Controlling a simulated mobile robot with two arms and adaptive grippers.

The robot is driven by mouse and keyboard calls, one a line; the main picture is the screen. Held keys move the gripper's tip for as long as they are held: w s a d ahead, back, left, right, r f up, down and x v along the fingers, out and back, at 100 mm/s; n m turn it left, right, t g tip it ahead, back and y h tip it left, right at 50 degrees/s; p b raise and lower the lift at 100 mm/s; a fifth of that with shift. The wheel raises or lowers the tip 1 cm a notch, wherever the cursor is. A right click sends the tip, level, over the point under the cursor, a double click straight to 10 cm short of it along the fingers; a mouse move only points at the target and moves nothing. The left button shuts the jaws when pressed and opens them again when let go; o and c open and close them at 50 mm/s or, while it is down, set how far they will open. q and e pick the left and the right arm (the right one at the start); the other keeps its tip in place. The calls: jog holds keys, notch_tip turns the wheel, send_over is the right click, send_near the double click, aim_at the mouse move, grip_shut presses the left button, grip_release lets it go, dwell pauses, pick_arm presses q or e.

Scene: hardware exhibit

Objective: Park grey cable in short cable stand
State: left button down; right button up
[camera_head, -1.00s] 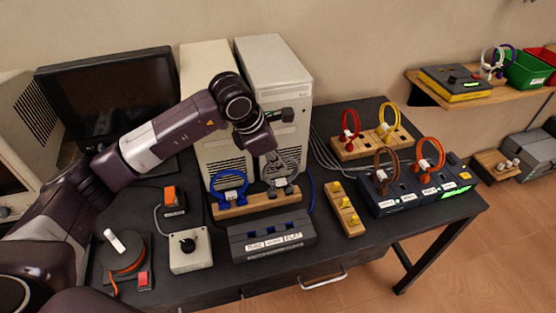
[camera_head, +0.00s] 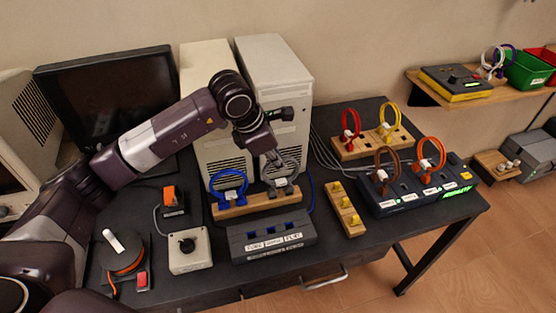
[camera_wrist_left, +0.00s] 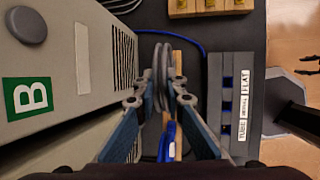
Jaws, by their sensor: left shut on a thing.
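The grey cable (camera_head: 286,173) is a coiled loop with a grey plug, at the right end of the short wooden cable stand (camera_head: 231,210). My left gripper (camera_head: 275,161) is shut on the grey loop from above. In the left wrist view the grey loop (camera_wrist_left: 161,75) stands edge-on between the fingertips, over the wooden strip of the stand (camera_wrist_left: 178,65). The fingers hide whether the plug is fully seated. The blue cable (camera_head: 229,184) stands at the stand's left end. A small dark forked shape, apparently my right gripper (camera_wrist_left: 303,65), shows with fingers apart at the wrist view's right edge.
A dark socket box (camera_head: 272,243) stands in front of the stand, and pale computer towers (camera_head: 276,70) stand close behind. A wooden block with yellow plugs (camera_head: 345,208) is to the right. Red and yellow cables stand on another wooden stand (camera_head: 350,154) behind it.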

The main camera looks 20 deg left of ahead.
pick_arm(q)
jog(key=shift+f+b, duration=0.2)
jog(key=shift+b, duration=0.15)
dwell(0.5)
jog(key=c, duration=1.3)
grip_release()
jog(key=shift+o, duration=0.2)
jog(key=shift+r, duration=0.1)
jog(key=p+v, duration=0.3)
jog(key=v, duration=0.4)
jog(key=shift+s+a, duration=0.1)
jog(key=shift+s, duration=0.05)
